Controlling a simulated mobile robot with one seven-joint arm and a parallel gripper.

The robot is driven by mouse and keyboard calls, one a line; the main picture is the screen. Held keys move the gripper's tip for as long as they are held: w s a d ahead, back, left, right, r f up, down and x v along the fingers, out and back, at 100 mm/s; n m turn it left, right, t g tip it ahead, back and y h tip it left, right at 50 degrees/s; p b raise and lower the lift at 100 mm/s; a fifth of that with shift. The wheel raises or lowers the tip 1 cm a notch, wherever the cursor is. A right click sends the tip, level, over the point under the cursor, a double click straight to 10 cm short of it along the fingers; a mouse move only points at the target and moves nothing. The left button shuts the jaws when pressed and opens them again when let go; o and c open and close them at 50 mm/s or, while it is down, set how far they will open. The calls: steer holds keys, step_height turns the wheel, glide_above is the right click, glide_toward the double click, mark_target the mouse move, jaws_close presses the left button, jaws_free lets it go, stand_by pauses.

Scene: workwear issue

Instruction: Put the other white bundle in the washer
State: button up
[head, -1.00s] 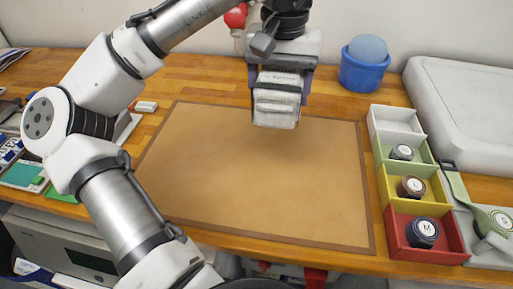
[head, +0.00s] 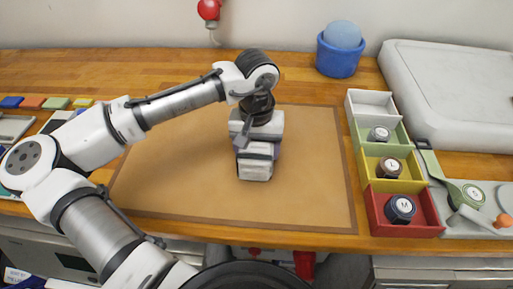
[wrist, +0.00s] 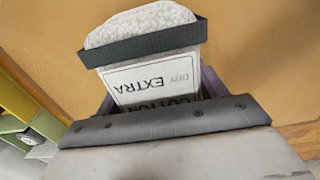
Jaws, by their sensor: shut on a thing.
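My gripper (head: 257,148) is shut on a white bundle (head: 255,169) and holds it over the brown mat (head: 180,160). In the wrist view the bundle (wrist: 155,45) is white and fluffy, with a dark band and a printed label reading "EXTRA". Its lower part is hidden by the gripper body. From these views I cannot tell the exact gap between bundle and mat. No washer can be made out with certainty.
A column of coloured bins (head: 378,105) holding round rolled items stands right of the mat. A blue bucket (head: 338,58) with a ball is behind it. A grey lidded case (head: 450,90) is at the far right. A pale machine front (head: 60,262) shows below the counter at lower left.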

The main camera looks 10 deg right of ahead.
steer(key=shift+f, duration=0.45)
steer(key=shift+f, duration=0.1)
steer(key=o, duration=1.2)
steer(key=shift+c, duration=0.2)
